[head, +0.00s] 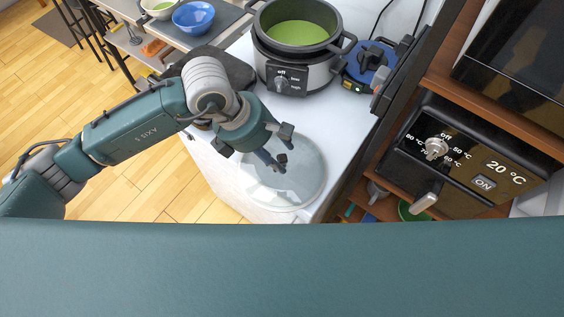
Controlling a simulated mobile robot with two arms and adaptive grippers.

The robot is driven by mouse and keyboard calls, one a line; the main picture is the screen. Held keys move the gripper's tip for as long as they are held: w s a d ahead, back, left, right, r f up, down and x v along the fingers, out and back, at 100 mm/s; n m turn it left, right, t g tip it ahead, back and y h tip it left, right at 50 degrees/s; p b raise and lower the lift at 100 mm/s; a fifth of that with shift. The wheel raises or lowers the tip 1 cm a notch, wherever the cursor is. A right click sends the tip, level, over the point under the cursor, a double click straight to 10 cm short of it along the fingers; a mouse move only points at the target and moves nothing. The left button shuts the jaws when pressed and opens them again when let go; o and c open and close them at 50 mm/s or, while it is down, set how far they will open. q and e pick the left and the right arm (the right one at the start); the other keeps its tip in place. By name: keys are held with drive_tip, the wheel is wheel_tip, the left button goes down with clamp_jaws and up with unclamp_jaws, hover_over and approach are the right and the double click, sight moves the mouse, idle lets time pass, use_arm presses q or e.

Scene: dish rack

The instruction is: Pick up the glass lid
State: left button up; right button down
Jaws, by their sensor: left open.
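The glass lid (299,187) is a clear round disc lying on the white counter (345,120) near its front end. My left gripper (275,164) is open above the lid, with its fingers pointing down over the lid's upper left part. The fingers and wrist hide part of the lid, and I cannot tell whether they touch it. The lid's knob is not clearly visible. My right gripper is not in the view.
A slow cooker (293,60) with green contents stands behind the lid. A blue device (368,62) sits to its right. A black oven (460,155) is in the shelf at right. A blue bowl (194,17) stands on a far table. Wood floor lies open at left.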

use_arm(q)
drive_tip(key=shift+x, duration=1.05)
clamp_jaws()
drive_tip(key=shift+r, duration=0.1)
